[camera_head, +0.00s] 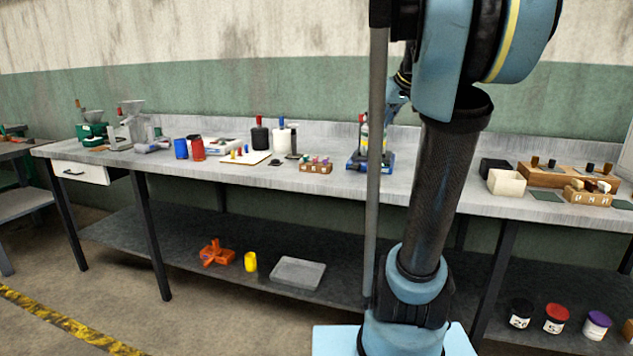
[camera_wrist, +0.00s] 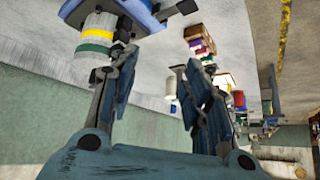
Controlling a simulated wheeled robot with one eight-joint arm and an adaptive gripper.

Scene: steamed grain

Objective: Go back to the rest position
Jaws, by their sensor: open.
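My gripper (camera_wrist: 163,80) is open in the wrist view, its two dark fingers apart with nothing seen between them. The wrist picture is turned over, with the bench at the top and the wall below. A banded white, yellow and green cylinder (camera_wrist: 97,40) shows beside the left finger under a blue base (camera_wrist: 130,12); I cannot tell whether they touch. In the head view a blue stand (camera_head: 372,163) is on the bench, partly hidden by a grey pole. A small part of my arm's end shows above it, and the fingers are not clear there.
The long grey bench (camera_head: 440,185) holds a red can (camera_head: 197,148), a blue can (camera_head: 181,149), a wooden block with colored pegs (camera_head: 316,165), and a white box (camera_head: 506,182) at right. The lower shelf holds a grey tray (camera_head: 298,273) and lidded jars (camera_head: 556,318). The floor at left is open.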

